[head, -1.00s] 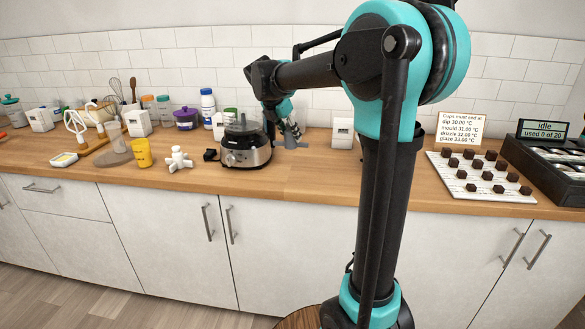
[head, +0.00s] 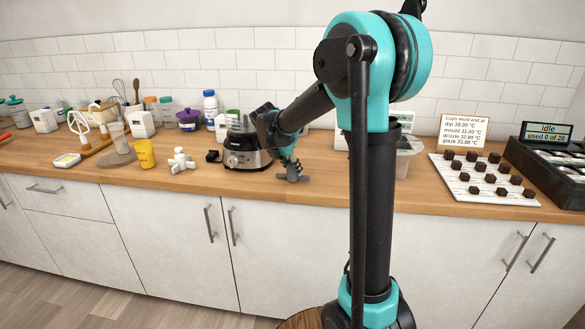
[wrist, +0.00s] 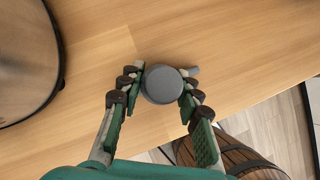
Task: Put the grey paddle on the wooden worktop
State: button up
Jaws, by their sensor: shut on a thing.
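The grey paddle (head: 292,175) is at the front part of the wooden worktop (head: 235,186), right of the food processor. In the wrist view its round grey top (wrist: 161,84) sits between my fingers, with a small stub showing at its right. My gripper (wrist: 163,80) is shut on the paddle from both sides. In the head view my gripper (head: 288,161) is partly hidden by my arm. The paddle's flared lower part is at or just above the worktop; I cannot tell whether it touches. Bare worktop (wrist: 225,40) lies around it in the wrist view.
The food processor (head: 246,158) stands close on the left. A white fitting (head: 180,161) and a yellow cup (head: 145,154) are farther left. Right of my arm are a clear tub (head: 408,160) and a chocolate board (head: 485,190). The worktop's front edge is near.

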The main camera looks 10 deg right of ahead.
jog(key=shift+f, duration=0.1)
jog(key=o, duration=1.1)
jog(key=shift+o, duration=0.2)
jog(key=v, duration=1.2)
jog(key=s+d+f+m+y, duration=0.2)
jog(key=s+d+f+m, duration=0.2)
jog(key=s+f+m, duration=0.7)
jog(key=s+d+f+m+y, duration=0.2)
jog(key=s+d+f+m, duration=0.2)
jog(key=s+f+m, duration=0.7)
jog(key=s+m, duration=0.4)
jog(key=shift+s+d+f+y, duration=0.25)
jog(key=shift+d+f+y, duration=0.05)
